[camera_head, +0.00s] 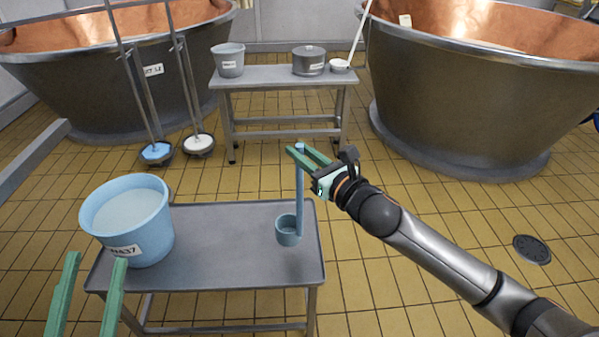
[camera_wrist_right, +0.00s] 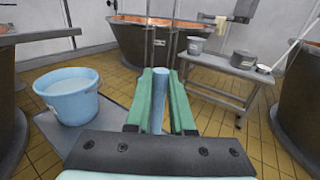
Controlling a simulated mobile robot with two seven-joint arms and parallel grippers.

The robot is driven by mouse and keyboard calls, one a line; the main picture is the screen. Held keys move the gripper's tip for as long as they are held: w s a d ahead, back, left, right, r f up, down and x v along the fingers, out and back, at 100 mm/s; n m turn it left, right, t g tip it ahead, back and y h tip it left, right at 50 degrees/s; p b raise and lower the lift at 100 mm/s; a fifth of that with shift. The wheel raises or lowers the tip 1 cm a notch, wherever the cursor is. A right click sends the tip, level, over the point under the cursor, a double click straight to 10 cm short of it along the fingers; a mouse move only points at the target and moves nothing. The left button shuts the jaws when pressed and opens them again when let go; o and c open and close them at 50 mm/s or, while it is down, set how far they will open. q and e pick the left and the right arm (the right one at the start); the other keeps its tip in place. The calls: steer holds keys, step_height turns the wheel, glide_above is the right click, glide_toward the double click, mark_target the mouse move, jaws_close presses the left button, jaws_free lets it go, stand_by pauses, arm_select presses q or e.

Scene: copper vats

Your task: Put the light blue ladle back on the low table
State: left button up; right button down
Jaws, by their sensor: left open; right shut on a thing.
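The light blue ladle (camera_head: 288,231) is upright, its cup at the right side of the low grey table (camera_head: 215,268). I cannot tell whether the cup touches the tabletop or hangs just above it. My right gripper (camera_head: 302,149) is shut on the top of the ladle's handle. In the right wrist view the handle (camera_wrist_right: 158,100) stands between the two green fingers (camera_wrist_right: 160,90); the cup is hidden there. My left gripper (camera_head: 92,268) is open and empty, in front of the table's left corner.
A light blue bucket (camera_head: 128,222) with pale contents stands on the low table's left side. Behind is a higher table (camera_head: 280,75) with a grey bucket (camera_head: 228,60), a lidded pot (camera_head: 308,61) and a white ladle (camera_head: 340,65). Copper vats stand left (camera_head: 100,90) and right (camera_head: 470,100).

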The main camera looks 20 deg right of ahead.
mark_target(300, 169)
arm_select(q)
steer(key=s+r+m+h, duration=0.1)
steer(key=s+r+m+h+b, duration=0.1)
steer(key=h, duration=0.1)
steer(key=s+r+m+h+b, duration=0.1)
steer(key=s+h, duration=0.1)
steer(key=shift+d+r+m, duration=0.2)
steer(key=shift+d+m, duration=0.1)
steer(key=shift+d, duration=0.1)
arm_select(e)
steer(key=f, duration=0.1)
steer(key=w+f, duration=0.1)
steer(key=f, duration=0.1)
steer(key=w+f, duration=0.1)
steer(key=f, duration=0.1)
steer(key=shift+d+f, duration=0.15)
steer(key=shift+d, duration=0.05)
steer(key=shift+f, duration=0.1)
steer(key=c, duration=0.8)
jaws_free()
